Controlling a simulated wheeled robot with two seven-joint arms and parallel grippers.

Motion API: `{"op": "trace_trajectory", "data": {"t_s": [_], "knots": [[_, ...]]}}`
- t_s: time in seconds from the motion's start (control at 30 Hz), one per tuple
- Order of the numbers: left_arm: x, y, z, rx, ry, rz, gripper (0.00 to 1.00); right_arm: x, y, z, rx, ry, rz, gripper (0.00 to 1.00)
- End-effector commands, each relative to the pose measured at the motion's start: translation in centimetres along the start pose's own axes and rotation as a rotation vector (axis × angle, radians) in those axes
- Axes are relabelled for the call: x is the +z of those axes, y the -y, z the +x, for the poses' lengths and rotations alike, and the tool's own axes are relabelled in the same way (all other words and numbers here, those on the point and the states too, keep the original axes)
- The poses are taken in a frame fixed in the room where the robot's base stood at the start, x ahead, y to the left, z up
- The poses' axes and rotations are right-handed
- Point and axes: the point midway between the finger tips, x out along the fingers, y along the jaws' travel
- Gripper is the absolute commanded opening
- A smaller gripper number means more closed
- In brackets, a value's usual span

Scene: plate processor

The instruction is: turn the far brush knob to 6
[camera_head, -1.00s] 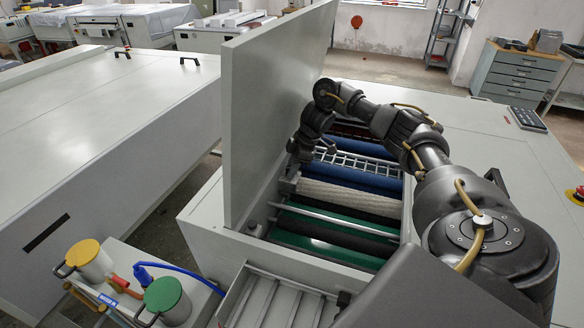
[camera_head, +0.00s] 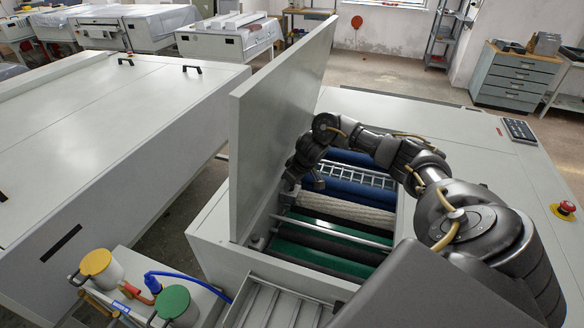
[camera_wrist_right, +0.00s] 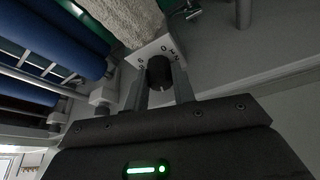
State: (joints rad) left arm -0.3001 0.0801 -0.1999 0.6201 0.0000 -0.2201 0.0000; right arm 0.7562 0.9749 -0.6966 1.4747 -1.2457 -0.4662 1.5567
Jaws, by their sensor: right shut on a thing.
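The brush knob (camera_wrist_right: 160,72) is a dark round knob on a pale dial plate (camera_wrist_right: 153,48) with printed digits, in the right wrist view. A 0 shows beyond the knob, with other marks to either side. I cannot read surely where the knob points. My right gripper (camera_wrist_right: 161,86) is shut on the knob, one finger on each side. In the head view my right gripper (camera_head: 288,184) reaches down into the open machine beside the raised lid, at the left ends of the rollers. The knob is hidden there. My left gripper is not in view.
The raised lid (camera_head: 275,120) stands close to the left of my right arm. A beige brush roller (camera_head: 340,207), blue rollers (camera_head: 350,172) and green rollers (camera_head: 315,250) lie beside the gripper. A red stop button (camera_head: 567,206) sits at the right.

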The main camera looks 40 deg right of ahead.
Motion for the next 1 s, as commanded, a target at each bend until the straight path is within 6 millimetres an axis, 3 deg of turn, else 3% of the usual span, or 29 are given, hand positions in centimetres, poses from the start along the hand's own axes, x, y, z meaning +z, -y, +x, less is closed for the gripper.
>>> {"op": "trace_trajectory", "data": {"t_s": [0.4, 1.0], "knots": [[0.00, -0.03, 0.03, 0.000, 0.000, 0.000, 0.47, 0.02, 0.27, 0.11, 0.095, 0.001, 0.233, 0.03], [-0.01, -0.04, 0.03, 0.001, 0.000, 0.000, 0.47, 0.03, 0.27, 0.10, 0.122, 0.002, 0.297, 0.03]]}}
